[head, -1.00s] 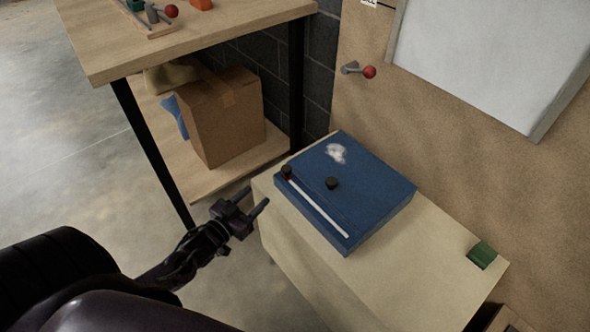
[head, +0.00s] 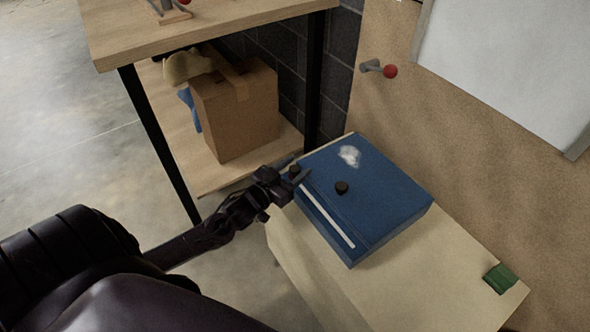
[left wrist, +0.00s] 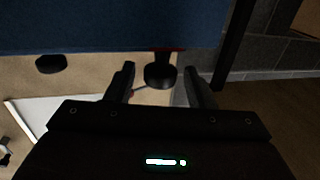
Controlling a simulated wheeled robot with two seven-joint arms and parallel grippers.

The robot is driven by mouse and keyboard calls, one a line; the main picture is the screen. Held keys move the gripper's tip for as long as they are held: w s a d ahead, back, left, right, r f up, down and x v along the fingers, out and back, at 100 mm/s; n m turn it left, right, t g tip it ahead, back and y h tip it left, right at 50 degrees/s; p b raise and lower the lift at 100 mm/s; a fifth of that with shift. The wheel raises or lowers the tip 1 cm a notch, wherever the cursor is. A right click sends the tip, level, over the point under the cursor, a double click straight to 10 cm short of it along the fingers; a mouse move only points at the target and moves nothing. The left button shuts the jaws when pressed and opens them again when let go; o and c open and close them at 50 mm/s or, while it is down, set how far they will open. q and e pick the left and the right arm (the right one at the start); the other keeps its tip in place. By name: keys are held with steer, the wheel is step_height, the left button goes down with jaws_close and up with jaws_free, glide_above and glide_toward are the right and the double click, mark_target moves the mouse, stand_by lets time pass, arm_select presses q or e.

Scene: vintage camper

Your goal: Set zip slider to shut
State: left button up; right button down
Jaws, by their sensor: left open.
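A blue box (head: 375,200) lies on a pale wooden top. A long white slot (head: 328,217) runs along its near-left side. A dark zip slider knob (head: 294,171) sits at the slot's far-left end. The knob also shows in the left wrist view (left wrist: 160,77), with a dark red part at its base. My left gripper (head: 292,169) is open at this end of the box. In the left wrist view its fingers stand on either side of the knob, with gaps visible. Whether they are deep enough to enclose it is unclear. My right gripper is out of view.
A second dark knob (head: 341,187) and a white patch (head: 349,156) are on the box top. A green block (head: 500,278) lies at the pale top's right corner. A wooden bench (head: 200,25) with a cardboard box (head: 235,112) below stands behind. A red-ball lever (head: 389,71) projects from the wall.

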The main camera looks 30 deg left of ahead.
arm_select(q)
steer(key=shift+w, duration=0.25)
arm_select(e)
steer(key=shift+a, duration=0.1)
arm_select(q)
steer(key=shift+c, duration=0.2)
jaws_close()
steer(key=shift+d, duration=0.15)
